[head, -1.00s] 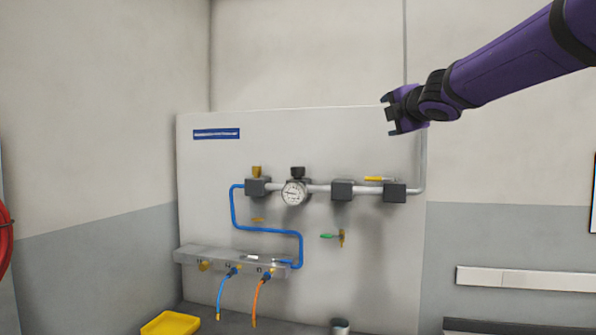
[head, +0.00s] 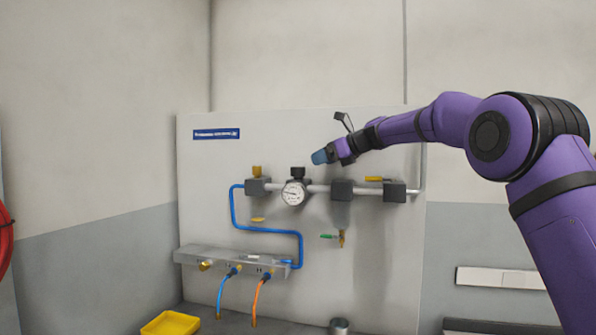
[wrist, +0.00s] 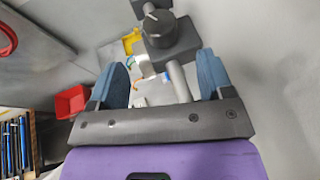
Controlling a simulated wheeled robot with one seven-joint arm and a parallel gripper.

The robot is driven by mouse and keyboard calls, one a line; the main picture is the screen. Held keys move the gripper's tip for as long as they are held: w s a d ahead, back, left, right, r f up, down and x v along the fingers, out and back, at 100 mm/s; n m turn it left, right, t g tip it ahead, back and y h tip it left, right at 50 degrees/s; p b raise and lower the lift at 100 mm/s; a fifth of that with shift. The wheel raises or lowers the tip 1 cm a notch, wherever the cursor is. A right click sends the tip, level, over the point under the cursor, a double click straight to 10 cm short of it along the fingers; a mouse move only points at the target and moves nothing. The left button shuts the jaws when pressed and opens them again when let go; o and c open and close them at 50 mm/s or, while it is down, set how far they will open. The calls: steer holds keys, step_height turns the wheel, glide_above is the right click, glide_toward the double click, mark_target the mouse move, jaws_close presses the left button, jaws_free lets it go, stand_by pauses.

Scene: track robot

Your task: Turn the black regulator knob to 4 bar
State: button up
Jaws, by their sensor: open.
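The black regulator knob (head: 298,172) sits on top of the regulator on the wall panel, with a round white pressure gauge (head: 293,193) below it. The gauge reading is too small to tell. In the wrist view the knob (wrist: 160,24) shows from above, beyond the fingertips and near the middle between them. My gripper (head: 322,157) is to the right of the knob and a little higher, apart from it. In the wrist view my gripper (wrist: 166,75) has its two blue fingers wide apart with nothing held between them.
A pipe (head: 318,189) runs through several dark blocks, one with a yellow lever (head: 375,179). A blue hose (head: 265,229) leads to a manifold (head: 225,258). A yellow tray (head: 170,323) stands below. A red bin (wrist: 70,102) shows in the wrist view. Space above the knob is clear.

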mark_target(298, 169)
steer(key=x, duration=1)
steer(key=shift+r, duration=0.1)
steer(key=c, duration=0.9)
